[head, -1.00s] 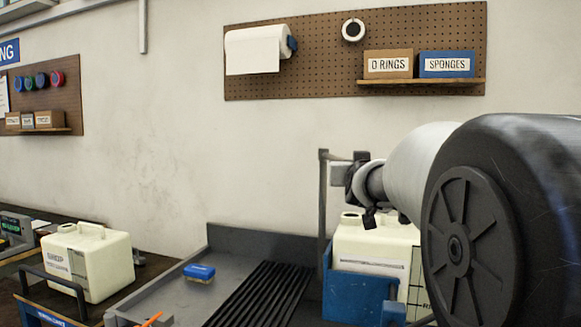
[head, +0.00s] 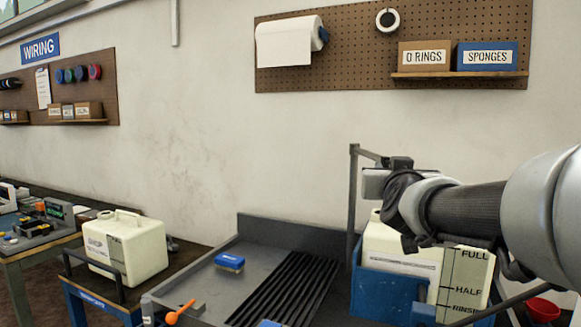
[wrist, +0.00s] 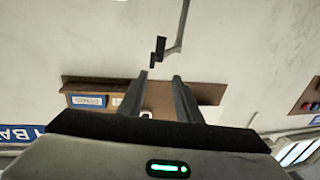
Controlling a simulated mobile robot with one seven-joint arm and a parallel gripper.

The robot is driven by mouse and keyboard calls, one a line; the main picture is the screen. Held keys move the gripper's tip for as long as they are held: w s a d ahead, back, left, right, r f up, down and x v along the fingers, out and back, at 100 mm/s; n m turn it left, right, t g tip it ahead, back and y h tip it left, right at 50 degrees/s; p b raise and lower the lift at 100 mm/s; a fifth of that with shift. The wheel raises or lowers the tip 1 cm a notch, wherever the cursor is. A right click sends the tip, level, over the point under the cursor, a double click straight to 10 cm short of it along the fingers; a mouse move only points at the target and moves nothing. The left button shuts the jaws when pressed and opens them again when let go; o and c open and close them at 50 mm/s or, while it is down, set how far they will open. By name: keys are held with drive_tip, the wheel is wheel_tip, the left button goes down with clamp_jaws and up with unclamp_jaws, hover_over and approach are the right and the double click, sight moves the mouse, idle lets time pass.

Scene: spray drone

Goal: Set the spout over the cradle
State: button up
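The spout (head: 353,195) is a thin grey upright pipe whose top bends right, behind my arm in the head view. In the wrist view the spout (wrist: 184,28) hangs from the top edge and has a short dark bent end beyond my fingertips. My gripper (wrist: 160,88) is open and empty, and the spout's end is apart from its fingers. The blue cradle (head: 384,292) stands below my arm and holds a cream tank (head: 458,283) marked FULL and HALF. My arm partly hides the tank's top.
A grey sink (head: 205,290) with black ribs and a blue sponge (head: 229,262) lies left of the cradle. Another cream tank (head: 125,245) stands further left. A red funnel (head: 543,309) is at right. A pegboard (head: 345,75) with a shelf hangs on the wall behind.

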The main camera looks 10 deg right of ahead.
drive_tip(key=p+v, duration=0.1)
drive_tip(key=v, duration=0.6)
drive_tip(key=shift+s, duration=0.35)
drive_tip(key=shift+a, duration=0.15)
drive_tip(key=s+a+f+n+g+y, duration=0.2)
drive_tip(key=s+a+f+g+y, duration=0.15)
drive_tip(key=a+f, duration=0.35)
drive_tip(key=s+a+f+n+g+y, duration=0.2)
drive_tip(key=s+a+f+y, duration=0.15)
drive_tip(key=a+f, duration=0.3)
drive_tip(key=s+a+f+g, duration=0.2)
drive_tip(key=s+f+g, duration=0.4)
drive_tip(key=s+f, duration=0.45)
wheel_tip(320, 180, up, 20)
drive_tip(key=s+p, duration=0.1)
drive_tip(key=p, duration=1.8)
drive_tip(key=shift+d+t, duration=0.15)
drive_tip(key=shift+t, duration=0.1)
